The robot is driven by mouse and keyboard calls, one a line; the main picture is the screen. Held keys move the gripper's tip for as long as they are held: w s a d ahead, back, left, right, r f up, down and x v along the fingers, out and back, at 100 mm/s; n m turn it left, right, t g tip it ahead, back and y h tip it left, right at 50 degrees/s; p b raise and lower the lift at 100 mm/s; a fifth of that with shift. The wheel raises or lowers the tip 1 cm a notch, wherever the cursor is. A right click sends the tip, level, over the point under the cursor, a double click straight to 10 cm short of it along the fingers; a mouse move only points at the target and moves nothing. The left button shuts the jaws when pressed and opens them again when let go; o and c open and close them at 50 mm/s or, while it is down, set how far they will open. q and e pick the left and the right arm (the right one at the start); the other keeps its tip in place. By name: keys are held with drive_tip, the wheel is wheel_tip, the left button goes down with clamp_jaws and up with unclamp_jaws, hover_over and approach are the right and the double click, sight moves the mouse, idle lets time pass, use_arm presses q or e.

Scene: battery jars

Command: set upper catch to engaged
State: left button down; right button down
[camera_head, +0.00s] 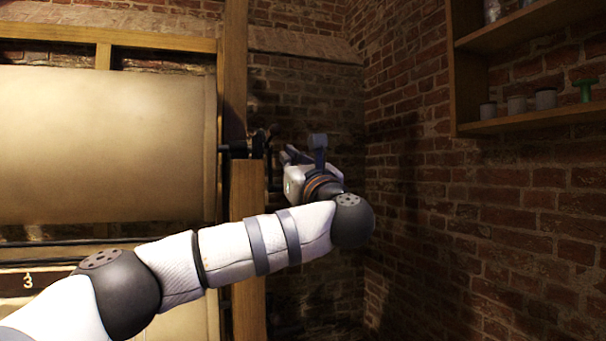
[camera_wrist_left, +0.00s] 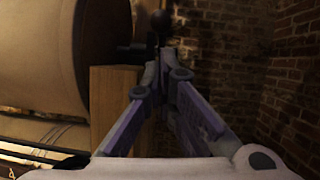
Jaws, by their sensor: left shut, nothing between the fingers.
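A dark metal catch (camera_head: 258,143) sits on the wooden post at the end of a large cream roller. I take it to be the upper catch; its setting is too dark and small to read. In the left wrist view a dark ball-ended lever (camera_wrist_left: 162,22) stands just beyond my fingertips. My left gripper (camera_head: 286,156) is just right of the post, pointing toward the catch. In the wrist view its fingers (camera_wrist_left: 166,62) meet at the tips with nothing between them. I cannot tell whether they touch the lever. My right gripper is not in view.
The cream roller (camera_head: 110,145) fills the left, held by a wooden post (camera_head: 247,235). A plate marked 3 (camera_head: 28,281) is below. A brick wall (camera_head: 420,200) stands behind and to the right. A wooden shelf (camera_head: 545,120) at upper right carries several small jars.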

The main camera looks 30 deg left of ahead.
use_arm(q)
drive_tip(key=v, duration=0.7)
drive_tip(key=shift+s+d+r, duration=0.25)
drive_tip(key=shift+r, duration=0.1)
